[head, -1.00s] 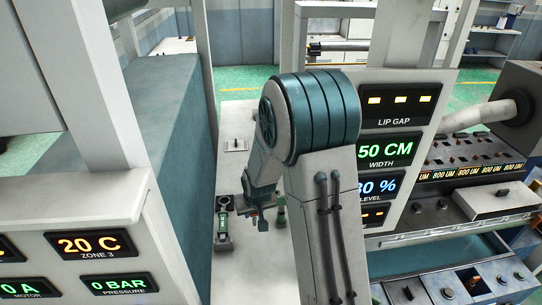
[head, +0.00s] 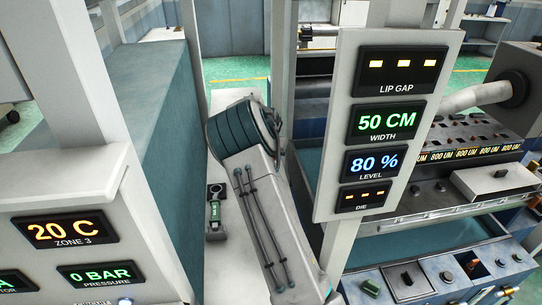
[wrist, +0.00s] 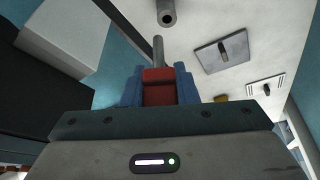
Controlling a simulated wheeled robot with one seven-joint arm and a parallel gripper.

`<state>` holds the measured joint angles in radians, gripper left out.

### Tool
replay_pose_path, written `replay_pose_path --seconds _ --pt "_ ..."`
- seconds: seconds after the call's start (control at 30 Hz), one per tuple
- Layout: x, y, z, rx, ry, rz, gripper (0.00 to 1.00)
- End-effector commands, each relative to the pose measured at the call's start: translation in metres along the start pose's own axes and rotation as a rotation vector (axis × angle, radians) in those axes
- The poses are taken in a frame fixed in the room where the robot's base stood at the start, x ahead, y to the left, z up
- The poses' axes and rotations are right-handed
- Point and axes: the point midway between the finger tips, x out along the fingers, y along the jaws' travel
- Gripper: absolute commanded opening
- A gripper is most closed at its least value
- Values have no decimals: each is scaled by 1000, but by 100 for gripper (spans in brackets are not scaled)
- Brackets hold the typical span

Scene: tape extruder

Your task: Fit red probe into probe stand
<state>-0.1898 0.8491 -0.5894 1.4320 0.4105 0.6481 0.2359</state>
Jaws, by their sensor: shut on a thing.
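In the wrist view, my gripper (wrist: 158,70) has its blue fingers shut on the red probe (wrist: 158,92). The probe's grey rod (wrist: 158,48) points away from the gripper. Just beyond the rod's tip, and apart from it, is a grey round piece with a dark hole (wrist: 167,14), cut by the top edge. I cannot tell whether it is the probe stand. In the head view, a green-labelled holder with a ring-like top (head: 214,208) stands on the white surface, left of my arm. My gripper and the probe are hidden behind my arm there.
The white surface (head: 222,262) holds a plate with a lever (wrist: 222,52) and a smaller switch plate (wrist: 265,88) in the wrist view. A teal machine wall (head: 165,150) bounds it at left. A display panel (head: 390,120) on a post stands close at right.

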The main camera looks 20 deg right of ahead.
Motion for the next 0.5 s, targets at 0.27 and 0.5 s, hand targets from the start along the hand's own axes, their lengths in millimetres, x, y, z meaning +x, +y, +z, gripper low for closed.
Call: replay_pose_path --seconds 0.27,0.5 --pt "6 -13 -19 39 18 13 5" --pt "5 -14 -20 42 18 13 5"
